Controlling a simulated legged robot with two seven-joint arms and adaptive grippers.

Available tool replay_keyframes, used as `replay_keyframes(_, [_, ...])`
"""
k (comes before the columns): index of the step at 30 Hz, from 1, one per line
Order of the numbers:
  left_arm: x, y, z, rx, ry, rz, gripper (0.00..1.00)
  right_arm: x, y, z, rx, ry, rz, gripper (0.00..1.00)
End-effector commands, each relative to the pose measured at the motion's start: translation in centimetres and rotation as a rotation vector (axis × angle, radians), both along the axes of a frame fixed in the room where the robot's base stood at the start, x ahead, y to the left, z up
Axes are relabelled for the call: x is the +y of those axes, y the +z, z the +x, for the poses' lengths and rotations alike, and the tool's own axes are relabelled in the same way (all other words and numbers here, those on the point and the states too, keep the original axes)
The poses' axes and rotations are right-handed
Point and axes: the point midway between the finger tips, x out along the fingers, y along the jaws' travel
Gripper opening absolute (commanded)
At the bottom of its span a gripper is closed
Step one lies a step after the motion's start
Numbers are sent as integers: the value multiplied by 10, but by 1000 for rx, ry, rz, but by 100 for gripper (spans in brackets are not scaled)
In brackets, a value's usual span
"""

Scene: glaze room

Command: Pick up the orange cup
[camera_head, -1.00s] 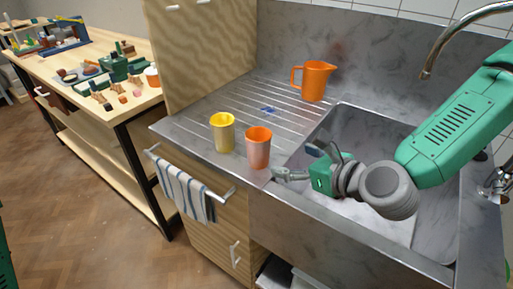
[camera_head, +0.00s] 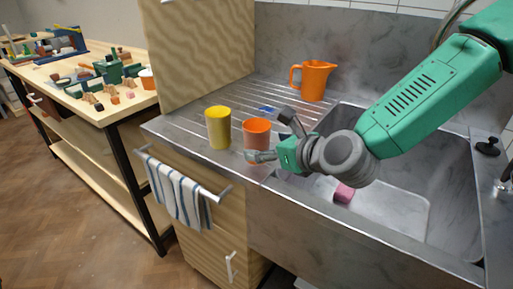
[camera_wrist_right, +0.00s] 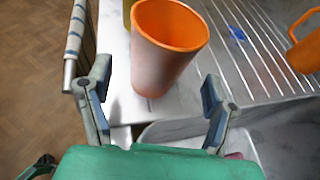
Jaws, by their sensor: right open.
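The fingers do not appear to touch the cup.
A yellow cup (camera_head: 218,128) stands just left of the orange cup. An orange jug (camera_head: 312,80) stands at the back of the drainboard. The sink (camera_head: 400,205) on the right holds a pink sponge (camera_head: 344,192). A striped towel (camera_head: 178,190) hangs in front.

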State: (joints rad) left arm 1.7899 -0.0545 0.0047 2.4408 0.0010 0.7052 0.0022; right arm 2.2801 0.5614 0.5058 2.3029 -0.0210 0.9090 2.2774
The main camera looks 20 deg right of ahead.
Motion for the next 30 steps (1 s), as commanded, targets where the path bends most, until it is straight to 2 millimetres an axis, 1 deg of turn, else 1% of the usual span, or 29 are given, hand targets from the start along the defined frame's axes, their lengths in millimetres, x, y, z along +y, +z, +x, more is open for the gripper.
replay_keyframes(1, [0,-6,0,0,0,0,40,4,-7,6,-2,3,-6,75])
replay_keyframes(3, [0,-11,0,0,0,0,40,8,-12,16,-3,3,-6,75])
replay_keyframes(7, [0,-16,0,1,0,0,40,13,-18,30,-2,0,-3,75])
replay_keyframes(10, [0,-17,0,1,0,0,40,15,-19,35,-2,0,-3,75])
replay_keyframes(16, [0,-16,0,1,0,0,40,15,-19,35,-1,-1,-1,75])
replay_keyframes(17, [0,-16,0,1,0,0,40,15,-19,35,-1,-1,-1,72])
replay_keyframes(18, [0,-16,0,1,0,0,40,15,-19,35,-1,-1,-1,58])
replay_keyframes(20, [0,-16,0,1,0,0,40,15,-19,36,-1,-1,-1,37])
replay_keyframes(21, [0,-16,0,1,0,0,40,15,-19,36,-1,-1,-1,23])
replay_keyframes(22, [0,-16,0,1,0,0,40,15,-19,36,-1,-1,-1,17])
replay_keyframes(30, [0,-16,0,1,0,0,40,15,-19,36,-1,0,-1,17])
